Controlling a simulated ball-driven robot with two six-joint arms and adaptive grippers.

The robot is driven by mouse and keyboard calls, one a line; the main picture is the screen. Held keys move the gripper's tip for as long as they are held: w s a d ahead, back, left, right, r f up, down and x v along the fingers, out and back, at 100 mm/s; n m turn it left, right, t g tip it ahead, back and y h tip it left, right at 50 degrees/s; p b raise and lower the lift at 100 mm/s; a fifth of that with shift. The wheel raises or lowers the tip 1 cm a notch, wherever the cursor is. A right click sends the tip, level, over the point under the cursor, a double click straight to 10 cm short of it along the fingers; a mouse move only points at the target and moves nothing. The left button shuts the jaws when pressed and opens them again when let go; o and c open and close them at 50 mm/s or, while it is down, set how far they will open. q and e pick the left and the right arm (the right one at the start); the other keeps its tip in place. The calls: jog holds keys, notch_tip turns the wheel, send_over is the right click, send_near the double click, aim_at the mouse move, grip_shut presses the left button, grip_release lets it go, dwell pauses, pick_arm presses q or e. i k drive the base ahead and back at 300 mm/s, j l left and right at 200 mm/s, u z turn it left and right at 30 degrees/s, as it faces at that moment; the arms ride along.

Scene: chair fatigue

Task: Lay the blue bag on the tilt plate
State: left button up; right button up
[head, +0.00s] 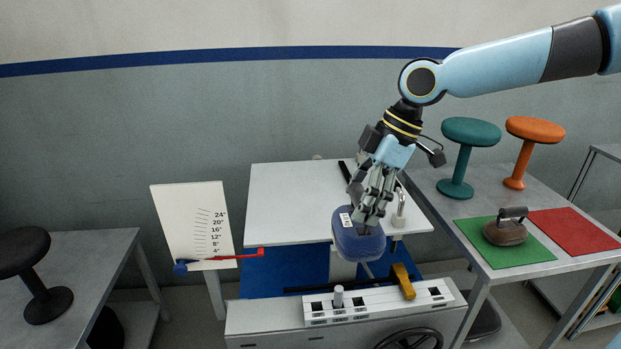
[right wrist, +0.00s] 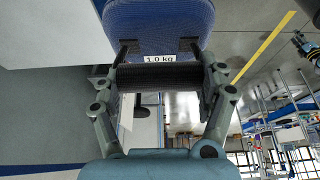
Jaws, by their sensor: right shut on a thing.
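The blue bag (head: 358,240) hangs from my right gripper (head: 371,212) at the front right edge of the white tilt plate (head: 285,200). In the right wrist view, the blue bag (right wrist: 160,25) has a "1.0 kg" label, and my right gripper (right wrist: 160,75) is shut on its dark handle (right wrist: 158,77). The bag reaches down past the plate's front edge in the head view. I cannot tell whether it touches the plate. My left gripper is not in view.
A white scale board (head: 195,225) with a red pointer (head: 250,254) stands left of the plate. A chrome post (head: 399,208) is close right of my gripper. A brown bag (head: 505,232) sits on a green mat (head: 500,258); the red mat (head: 572,230) is bare. Stools stand behind.

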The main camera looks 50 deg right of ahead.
aim_at(310, 197)
jog(key=i+l, duration=0.2)
jog(key=l, duration=0.15)
jog(key=i+l, duration=0.15)
jog(key=l, duration=0.15)
jog(key=i+l, duration=0.2)
jog(key=l, duration=0.15)
jog(key=i+l, duration=0.15)
jog(key=l, duration=0.2)
